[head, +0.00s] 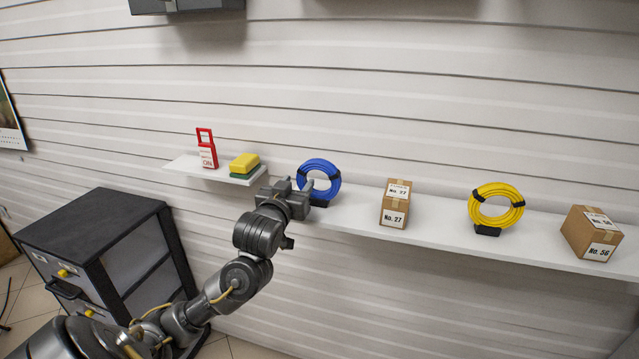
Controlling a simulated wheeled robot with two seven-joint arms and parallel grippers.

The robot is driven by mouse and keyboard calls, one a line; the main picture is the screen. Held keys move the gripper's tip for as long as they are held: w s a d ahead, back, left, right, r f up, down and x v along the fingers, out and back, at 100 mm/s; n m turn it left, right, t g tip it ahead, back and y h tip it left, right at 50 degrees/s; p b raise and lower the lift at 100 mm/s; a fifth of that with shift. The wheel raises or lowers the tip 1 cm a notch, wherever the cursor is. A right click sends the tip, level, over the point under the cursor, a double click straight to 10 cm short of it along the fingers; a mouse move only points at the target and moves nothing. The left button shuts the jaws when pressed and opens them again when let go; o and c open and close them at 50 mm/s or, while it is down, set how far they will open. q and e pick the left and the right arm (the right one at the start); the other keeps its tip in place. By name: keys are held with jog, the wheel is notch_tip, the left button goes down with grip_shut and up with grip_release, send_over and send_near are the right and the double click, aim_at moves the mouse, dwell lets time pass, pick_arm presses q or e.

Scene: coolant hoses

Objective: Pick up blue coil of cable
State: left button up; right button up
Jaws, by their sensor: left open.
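The blue coil of cable (330,172) stands upright on the white wall shelf, with black ties around it and a dark base under it. My left gripper (291,184) is open at the coil's lower left side and overlaps part of it in the head view. I cannot tell whether the fingers touch the coil. My right gripper is not in view.
The long shelf (440,228) also holds a box marked No. 27 (396,203), a yellow coil (510,213) and a box marked No. 56 (590,233). A small shelf at left holds a red tag holder (207,150) and a yellow-green sponge (244,165). A dark drawer cabinet (110,255) stands lower left.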

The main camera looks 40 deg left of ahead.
pick_arm(q)
jog(key=shift+w+a, duration=0.1)
jog(key=shift+w, duration=0.05)
jog(key=shift+r, duration=0.2)
jog(key=p+x, duration=0.2)
jog(key=x, duration=0.2)
jog(key=shift+w+a+p, duration=0.1)
jog(key=shift+w+p, duration=0.15)
jog(key=shift+p, duration=0.1)
jog(key=shift+w, duration=0.2)
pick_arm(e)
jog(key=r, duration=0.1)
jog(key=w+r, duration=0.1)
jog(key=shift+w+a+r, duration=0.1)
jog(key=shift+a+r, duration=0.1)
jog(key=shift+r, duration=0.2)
pick_arm(q)
jog(key=shift+c, duration=0.3)
grip_shut()
